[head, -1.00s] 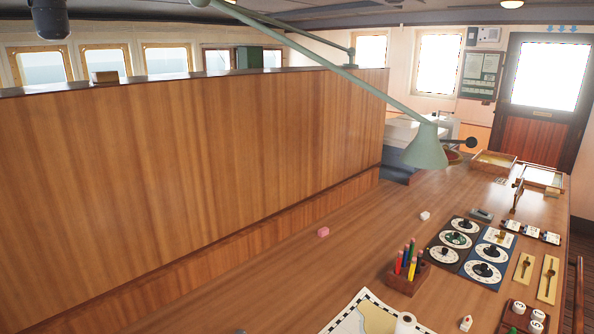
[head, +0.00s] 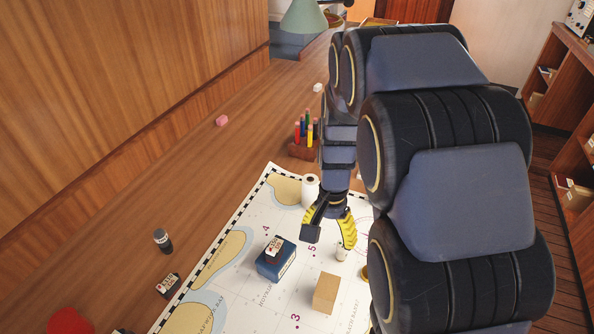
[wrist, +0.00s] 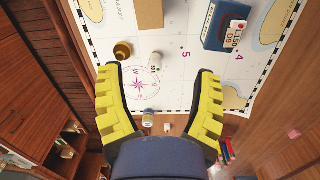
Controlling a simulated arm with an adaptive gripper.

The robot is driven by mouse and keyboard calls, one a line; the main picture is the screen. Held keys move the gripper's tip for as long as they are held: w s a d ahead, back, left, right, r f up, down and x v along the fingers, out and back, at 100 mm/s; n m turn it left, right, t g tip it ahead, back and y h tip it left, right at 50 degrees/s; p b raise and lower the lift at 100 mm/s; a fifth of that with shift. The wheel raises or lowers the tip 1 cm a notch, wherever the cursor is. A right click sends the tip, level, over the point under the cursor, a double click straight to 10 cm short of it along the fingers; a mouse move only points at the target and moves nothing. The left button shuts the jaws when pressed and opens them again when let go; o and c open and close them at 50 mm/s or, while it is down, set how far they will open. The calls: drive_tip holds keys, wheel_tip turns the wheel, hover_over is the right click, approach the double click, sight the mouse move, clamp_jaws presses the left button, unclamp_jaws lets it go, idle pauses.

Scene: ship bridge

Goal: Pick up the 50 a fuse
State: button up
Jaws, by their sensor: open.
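My gripper (head: 331,240) is open and empty above the chart, its yellow fingers spread and pointing down; they also show in the wrist view (wrist: 157,70). A small white cylinder (wrist: 155,66) with dark marking stands on the chart, between the fingertips in the wrist view and apart from them. It looks like the fuse, but I cannot read its rating. In the head view the white cylinder (head: 341,254) is just below the right finger. Another small pale cylinder (wrist: 148,120) lies farther off between the fingers in the wrist view; its marking is unreadable.
A brass cup (wrist: 122,50) stands close beside the white cylinder. A wooden block (head: 326,293) and a blue box (head: 275,262) with a labelled piece on top sit on the chart (head: 222,268). A white roll (head: 310,190) and pencil holder (head: 302,150) stand behind.

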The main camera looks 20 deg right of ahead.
sight(342, 253)
drive_tip(key=w+d+f+m, duration=0.1)
drive_tip(key=d+f+m, duration=0.1)
drive_tip(key=d+f, duration=0.1)
drive_tip(key=w+d+f+m, duration=0.1)
drive_tip(key=w+d+f, duration=0.1)
drive_tip(key=f, duration=0.3)
drive_tip(key=w+d+f+m, duration=0.1)
drive_tip(key=d+f+m, duration=0.1)
drive_tip(key=d+f, duration=0.1)
drive_tip(key=shift+w+d+f+m+t, duration=0.3)
drive_tip(key=shift+d+f, duration=0.05)
drive_tip(key=shift+f, duration=0.1)
wheel_tip(342, 253, down, 2)
drive_tip(key=shift+f, duration=0.25)
drive_tip(key=shift+w+a+f, duration=0.1)
drive_tip(key=shift+a+f, duration=0.05)
drive_tip(key=shift+f, duration=0.7)
drive_tip(key=shift+w+a+f, duration=0.1)
drive_tip(key=shift+a+f, duration=0.1)
drive_tip(key=shift+f, duration=0.65)
drive_tip(key=shift+w+a+f, duration=0.1)
drive_tip(key=shift+a+f, duration=0.05)
drive_tip(key=shift+f, duration=0.7)
drive_tip(key=shift+s, duration=0.1)
clamp_jaws()
